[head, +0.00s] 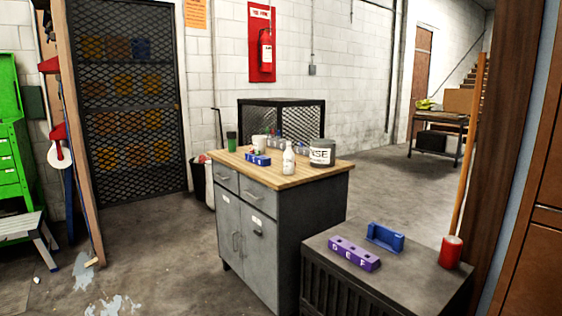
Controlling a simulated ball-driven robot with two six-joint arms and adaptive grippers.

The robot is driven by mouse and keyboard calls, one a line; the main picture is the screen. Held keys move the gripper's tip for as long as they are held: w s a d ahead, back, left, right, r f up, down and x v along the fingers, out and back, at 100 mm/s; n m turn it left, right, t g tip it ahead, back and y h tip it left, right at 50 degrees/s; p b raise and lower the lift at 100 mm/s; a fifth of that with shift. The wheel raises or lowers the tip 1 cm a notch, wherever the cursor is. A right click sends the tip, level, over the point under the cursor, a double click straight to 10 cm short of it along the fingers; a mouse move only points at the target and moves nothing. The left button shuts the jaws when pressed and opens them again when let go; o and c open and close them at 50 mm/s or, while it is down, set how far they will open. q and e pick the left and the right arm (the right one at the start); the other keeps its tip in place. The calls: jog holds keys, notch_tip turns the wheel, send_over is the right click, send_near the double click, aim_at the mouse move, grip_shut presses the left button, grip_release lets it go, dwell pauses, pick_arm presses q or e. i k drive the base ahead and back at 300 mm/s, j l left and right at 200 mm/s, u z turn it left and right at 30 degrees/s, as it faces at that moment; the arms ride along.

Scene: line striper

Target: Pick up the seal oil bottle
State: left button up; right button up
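A small white bottle (289,160) stands upright on the wooden top of a grey cabinet (246,163), near its middle front. It may be the seal oil bottle, but no label on it can be read from here. Neither of my grippers shows in the head view.
A dark low cabinet (395,290) in front right holds a purple lettered block (354,254), a blue holder (385,237) and a red can (450,252). A green cup (231,141) and white cup (259,142) stand behind. Floor (165,255) at left is mostly open.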

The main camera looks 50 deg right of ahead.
aim_at(289, 156)
jog(key=z, duration=1.65)
jog(key=u, duration=3.65)
jog(key=z, duration=3.65)
jog(key=i+j, duration=0.2)
jog(key=i, duration=0.2)
jog(key=i+j, duration=0.2)
jog(key=i, duration=0.2)
jog(key=i+j, duration=0.2)
jog(key=i, duration=0.2)
jog(key=i+j, duration=0.2)
jog(key=i, duration=0.2)
